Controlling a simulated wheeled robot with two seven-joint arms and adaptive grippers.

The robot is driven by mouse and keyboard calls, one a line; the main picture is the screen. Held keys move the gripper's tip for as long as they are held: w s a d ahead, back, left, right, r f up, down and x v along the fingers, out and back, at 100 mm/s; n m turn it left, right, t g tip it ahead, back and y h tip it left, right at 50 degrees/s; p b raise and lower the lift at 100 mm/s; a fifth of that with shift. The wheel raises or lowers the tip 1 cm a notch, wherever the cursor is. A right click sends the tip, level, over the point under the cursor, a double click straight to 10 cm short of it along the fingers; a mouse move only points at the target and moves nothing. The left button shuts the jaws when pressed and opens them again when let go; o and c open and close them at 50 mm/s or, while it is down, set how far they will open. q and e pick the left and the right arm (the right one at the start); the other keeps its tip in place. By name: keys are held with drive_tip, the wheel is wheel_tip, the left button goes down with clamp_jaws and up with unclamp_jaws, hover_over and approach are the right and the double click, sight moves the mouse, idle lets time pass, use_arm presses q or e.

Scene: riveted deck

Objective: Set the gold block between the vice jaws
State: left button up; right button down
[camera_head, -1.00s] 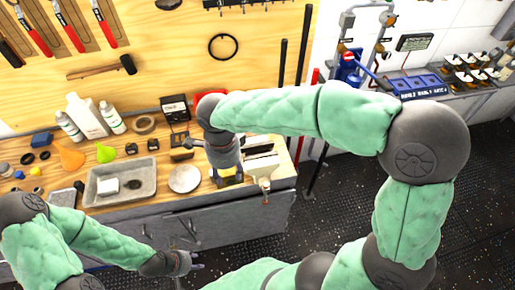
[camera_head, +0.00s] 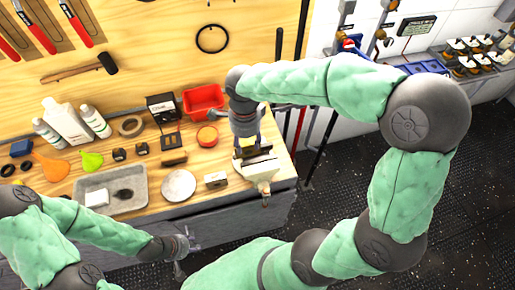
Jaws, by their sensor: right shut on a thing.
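The vice (camera_head: 262,176), cream-coloured with dark jaws, stands at the right front edge of the wooden bench. My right gripper (camera_head: 247,147) reaches down over the vice, shut on the gold block (camera_head: 248,142). Only a small yellow patch of the block shows. It is at or just above the jaws, and I cannot tell whether it touches them. My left gripper (camera_head: 187,255) is low in front of the bench, its fingers apart and empty.
A grey tray (camera_head: 112,207) with a white block, a round plate (camera_head: 179,186) and a small box (camera_head: 215,180) lie left of the vice. A red bin (camera_head: 203,100) and a red-rimmed round dish (camera_head: 207,136) stand behind. Bottles (camera_head: 67,122) line the back.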

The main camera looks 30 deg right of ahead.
drive_tip(key=d+f, duration=0.2)
drive_tip(key=f, duration=0.1)
drive_tip(key=d+f, duration=0.1)
drive_tip(key=f, duration=0.1)
drive_tip(key=shift+w+d+b, duration=0.35)
drive_tip(key=shift+w+d, duration=0.05)
drive_tip(key=shift+w+d+f, duration=0.1)
drive_tip(key=shift+d+f, duration=0.05)
drive_tip(key=shift+f, duration=0.75)
drive_tip(key=shift+d+f, duration=0.1)
drive_tip(key=shift+f, duration=0.8)
drive_tip(key=shift+f+b, duration=0.1)
drive_tip(key=shift+b, duration=0.3)
drive_tip(key=c, duration=0.6)
unclamp_jaws()
drive_tip(key=shift+c, duration=0.2)
